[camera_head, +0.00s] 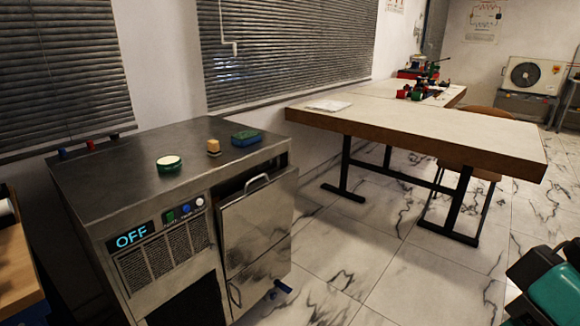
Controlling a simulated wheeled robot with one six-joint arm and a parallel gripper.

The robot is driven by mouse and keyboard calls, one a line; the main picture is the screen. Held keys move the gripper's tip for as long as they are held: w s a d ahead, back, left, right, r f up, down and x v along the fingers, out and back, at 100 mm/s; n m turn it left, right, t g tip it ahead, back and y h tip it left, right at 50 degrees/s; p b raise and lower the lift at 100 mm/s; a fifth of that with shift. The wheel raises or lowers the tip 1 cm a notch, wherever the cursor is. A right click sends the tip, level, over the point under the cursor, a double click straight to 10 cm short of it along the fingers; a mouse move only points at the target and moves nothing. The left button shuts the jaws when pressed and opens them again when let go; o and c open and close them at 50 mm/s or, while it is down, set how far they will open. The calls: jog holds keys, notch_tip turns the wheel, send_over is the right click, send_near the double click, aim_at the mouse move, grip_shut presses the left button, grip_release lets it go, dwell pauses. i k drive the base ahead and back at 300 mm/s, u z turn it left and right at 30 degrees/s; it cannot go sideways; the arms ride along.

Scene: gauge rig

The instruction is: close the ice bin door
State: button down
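The ice machine (120,180) is a metal cabinet with a dark top, and its front panel display (131,236) reads OFF. Its ice bin door (258,235) is the metal panel on the right part of the front, with a bar handle (257,183) at its top edge. The door stands out from the cabinet, with a dark gap (232,187) showing above and behind its top edge, so it looks ajar. How far it is open is hard to tell. My gripper's fingertips are not in view; a teal and black part at the lower right looks like my arm.
A blue valve (282,288) sticks out low at the right. A long table (430,125) stands behind. The marble floor (390,265) is clear between.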

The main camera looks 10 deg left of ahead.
aim_at(249, 222)
jog(key=u, duration=0.15)
jog(key=i, duration=0.65)
jog(key=u, duration=0.9)
jog(key=i, duration=0.45)
jog(key=u, duration=0.4)
